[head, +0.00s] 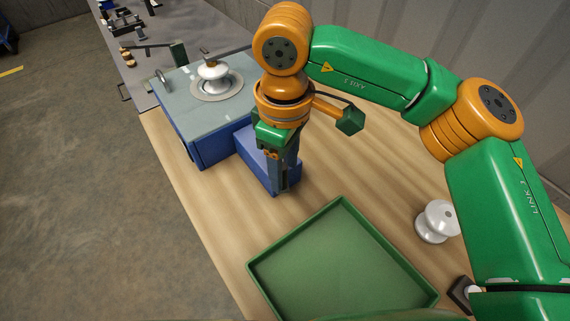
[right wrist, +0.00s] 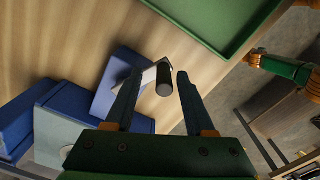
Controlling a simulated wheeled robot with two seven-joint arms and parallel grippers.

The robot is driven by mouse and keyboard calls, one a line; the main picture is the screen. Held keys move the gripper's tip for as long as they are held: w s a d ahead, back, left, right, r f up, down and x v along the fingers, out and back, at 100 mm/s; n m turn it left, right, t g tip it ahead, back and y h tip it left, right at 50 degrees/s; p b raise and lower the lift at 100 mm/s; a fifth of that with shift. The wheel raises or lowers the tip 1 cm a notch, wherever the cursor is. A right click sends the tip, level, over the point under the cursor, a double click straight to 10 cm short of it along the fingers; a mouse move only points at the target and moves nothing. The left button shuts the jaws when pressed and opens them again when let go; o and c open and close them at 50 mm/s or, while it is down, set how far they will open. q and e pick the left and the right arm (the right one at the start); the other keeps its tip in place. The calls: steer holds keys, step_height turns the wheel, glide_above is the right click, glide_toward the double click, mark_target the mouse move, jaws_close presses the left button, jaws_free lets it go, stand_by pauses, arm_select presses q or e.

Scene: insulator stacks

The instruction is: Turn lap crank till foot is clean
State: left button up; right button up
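The blue lap machine (head: 190,120) stands at the table's far left with a grey top. A white insulator (head: 212,72) with a metal cap sits on its round plate (head: 232,86); its foot is hidden. A lower blue housing (head: 258,165) projects from the machine's side. In the right wrist view a pale crank arm (right wrist: 149,76) with a black handle (right wrist: 163,82) comes off this housing (right wrist: 112,88). My right gripper (right wrist: 160,82) is open, fingers on either side of the handle with gaps visible. It points down by the housing in the head view (head: 284,188). My left gripper is not seen.
An empty green tray (head: 335,265) lies at the front of the table. A white insulator (head: 437,221) stands right of it, beside my right arm. A grey bench (head: 150,55) with small parts lies beyond the machine. Bare wood separates tray and machine.

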step_height(320, 180, up, 7)
steer(key=shift+r, duration=0.1)
stand_by(0.3)
